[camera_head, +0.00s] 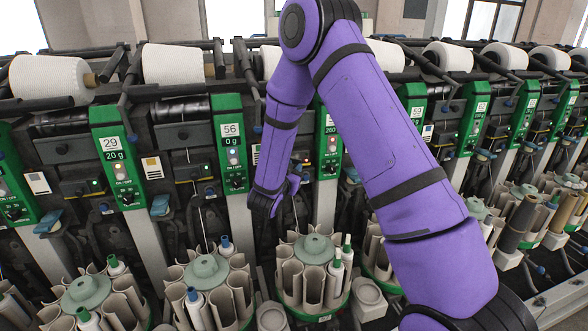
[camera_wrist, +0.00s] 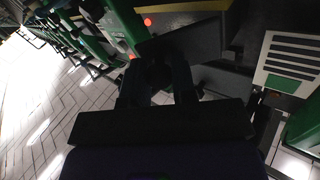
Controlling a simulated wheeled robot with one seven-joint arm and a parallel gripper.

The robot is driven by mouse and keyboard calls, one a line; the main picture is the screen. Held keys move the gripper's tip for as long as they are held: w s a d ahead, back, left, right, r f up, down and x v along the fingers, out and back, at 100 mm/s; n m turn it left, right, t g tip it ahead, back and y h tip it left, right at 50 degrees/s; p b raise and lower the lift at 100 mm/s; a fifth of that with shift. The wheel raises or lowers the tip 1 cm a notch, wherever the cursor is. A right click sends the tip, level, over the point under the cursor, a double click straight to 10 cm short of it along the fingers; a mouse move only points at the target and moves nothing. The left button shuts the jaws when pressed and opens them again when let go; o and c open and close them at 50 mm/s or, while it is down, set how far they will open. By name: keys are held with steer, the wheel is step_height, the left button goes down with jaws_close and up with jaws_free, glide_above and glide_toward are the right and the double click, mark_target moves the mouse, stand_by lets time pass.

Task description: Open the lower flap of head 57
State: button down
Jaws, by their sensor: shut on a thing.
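The machine's heads stand in a row, each with a green panel. The panel numbered 56 (camera_head: 232,145) is left of my arm. The green panel to its right (camera_head: 330,150) is partly covered by my arm, and its head number is hidden. My gripper (camera_head: 285,187) is at the front of the head between these panels, low down by the panels' bottom ends. In the wrist view the two dark fingers (camera_wrist: 160,78) reach a dark part just under a dark housing (camera_wrist: 185,42) with a red light. They are shut on that part. The lower flap cannot be told apart there.
Round bobbin magazines, such as one (camera_head: 312,270) below my gripper, stand along the front. White cones (camera_head: 172,63) lie across the top. In the wrist view a pale slotted plate (camera_wrist: 290,65) is at right and tiled floor (camera_wrist: 60,120) at left.

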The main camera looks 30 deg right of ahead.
stand_by(0.4)
steer(key=c, duration=0.9)
jaws_free()
steer(key=shift+a, duration=0.1)
steer(key=v, duration=1)
steer(key=shift+s+a, duration=0.25)
